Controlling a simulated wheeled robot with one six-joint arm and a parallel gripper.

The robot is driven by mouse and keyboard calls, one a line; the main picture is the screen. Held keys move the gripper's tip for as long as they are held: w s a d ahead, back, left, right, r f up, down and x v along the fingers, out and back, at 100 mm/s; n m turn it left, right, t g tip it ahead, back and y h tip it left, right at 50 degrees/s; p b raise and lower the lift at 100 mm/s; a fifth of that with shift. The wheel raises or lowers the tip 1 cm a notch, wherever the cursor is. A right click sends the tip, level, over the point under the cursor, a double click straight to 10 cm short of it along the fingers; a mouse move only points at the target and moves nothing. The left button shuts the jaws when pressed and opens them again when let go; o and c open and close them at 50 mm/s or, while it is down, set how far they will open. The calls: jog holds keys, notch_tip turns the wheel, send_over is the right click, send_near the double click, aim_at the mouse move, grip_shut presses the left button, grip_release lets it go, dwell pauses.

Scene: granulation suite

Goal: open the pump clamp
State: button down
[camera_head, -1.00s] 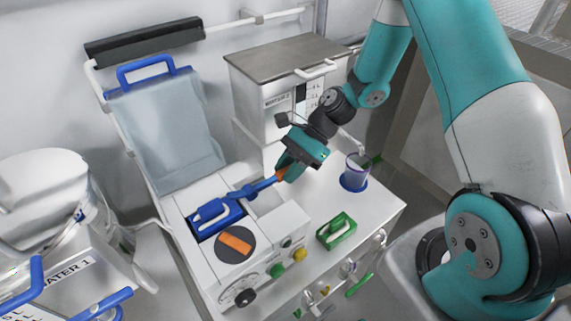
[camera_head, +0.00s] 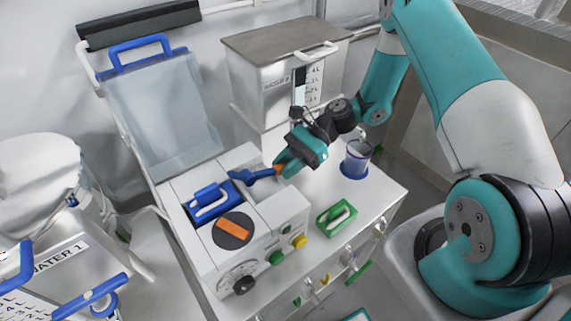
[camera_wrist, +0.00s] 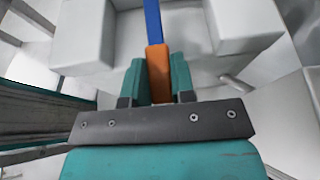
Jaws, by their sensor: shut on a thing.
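The pump clamp is a blue lever (camera_head: 252,176) with an orange grip (camera_head: 278,170) at its right end, on top of the white pump housing (camera_head: 275,212). My gripper (camera_head: 282,168) is shut on the orange grip. In the wrist view the orange grip (camera_wrist: 158,72) sits between the two teal fingers of my gripper (camera_wrist: 157,82), and the blue lever (camera_wrist: 153,22) runs straight ahead from it. The fingers partly cover the grip. The lever's left end meets the housing near the blue-handled part (camera_head: 210,202).
A clear cup (camera_head: 356,157) in a blue ring stands just right of my gripper. A metal-lidded box (camera_head: 285,75) stands behind. Several knobs line the housing front.

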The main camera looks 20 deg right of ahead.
jog(key=c, duration=1)
grip_release()
jog(key=shift+o, duration=0.2)
jog(key=p+v, duration=0.2)
jog(key=v, duration=1.5)
jog(key=shift+d, duration=0.2)
jog(key=shift+r, duration=0.1)
